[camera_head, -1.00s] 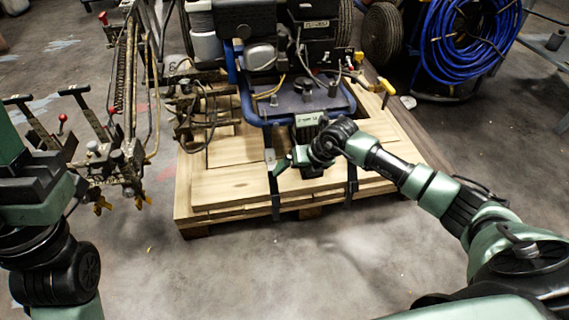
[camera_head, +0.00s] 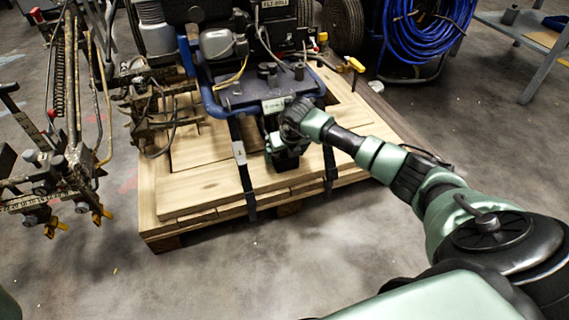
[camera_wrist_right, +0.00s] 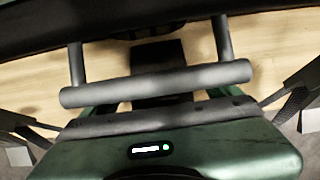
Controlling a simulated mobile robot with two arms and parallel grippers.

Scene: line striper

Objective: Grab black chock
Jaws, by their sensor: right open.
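A dark block, which looks like the black chock (camera_wrist_right: 158,58), shows in the right wrist view on pale wood, partly hidden behind a grey bar. In the head view I cannot make out the chock apart from my dark gripper. My right gripper (camera_head: 285,157) is at the front middle of the wooden pallet, just below the machine's blue frame, pointing down. My left gripper is out of view.
The line striper (camera_head: 240,60) stands on the wooden pallet (camera_head: 200,185), with black straps over the front edge. Rusty levers and rods (camera_head: 70,130) stand at left. A blue hose reel (camera_head: 425,30) is at back right. The floor in front is clear.

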